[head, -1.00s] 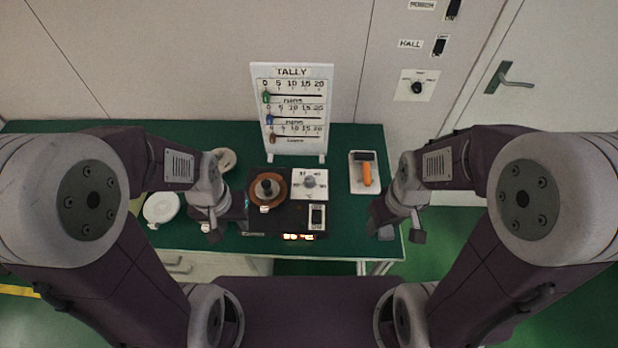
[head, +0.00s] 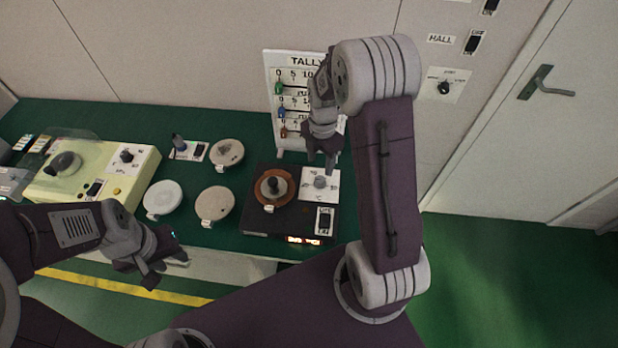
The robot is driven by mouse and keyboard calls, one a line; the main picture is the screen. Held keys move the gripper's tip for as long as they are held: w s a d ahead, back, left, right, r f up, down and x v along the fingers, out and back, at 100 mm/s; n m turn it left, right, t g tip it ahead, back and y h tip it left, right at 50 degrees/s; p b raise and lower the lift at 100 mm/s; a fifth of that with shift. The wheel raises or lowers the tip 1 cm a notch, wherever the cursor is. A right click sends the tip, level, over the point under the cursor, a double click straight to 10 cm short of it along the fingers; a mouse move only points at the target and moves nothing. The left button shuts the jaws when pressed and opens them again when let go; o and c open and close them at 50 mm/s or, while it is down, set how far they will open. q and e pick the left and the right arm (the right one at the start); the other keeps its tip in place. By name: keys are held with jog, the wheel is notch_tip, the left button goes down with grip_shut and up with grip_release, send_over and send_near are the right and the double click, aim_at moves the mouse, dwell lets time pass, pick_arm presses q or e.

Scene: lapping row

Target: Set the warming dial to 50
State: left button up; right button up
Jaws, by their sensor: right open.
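The warming plate is a dark box (head: 255,219) with a round brown top and a dark knobbed weight on it. Its grey warming dial (head: 320,182) sits on a white scale marked °C at the back right corner. The dial's exact setting is too small to read. My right gripper (head: 321,164) points down just above and behind the dial, with its fingers apart and empty. I cannot tell whether it touches the dial. My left gripper (head: 168,270) hangs in front of the table's front edge, away from the plate; its jaw gap is unclear.
A black switch (head: 324,221) and a lit red display (head: 303,240) are on the plate box. The tally board (head: 270,75) stands behind, partly hidden by my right arm. Round discs (head: 163,198) and a yellow machine (head: 125,178) lie to the left.

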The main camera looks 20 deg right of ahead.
aim_at(320, 179)
jog(key=shift+s, duration=0.1)
notch_tip(320, 179, down, 9)
dwell(0.3)
jog(key=shift+c, duration=0.3)
grip_shut()
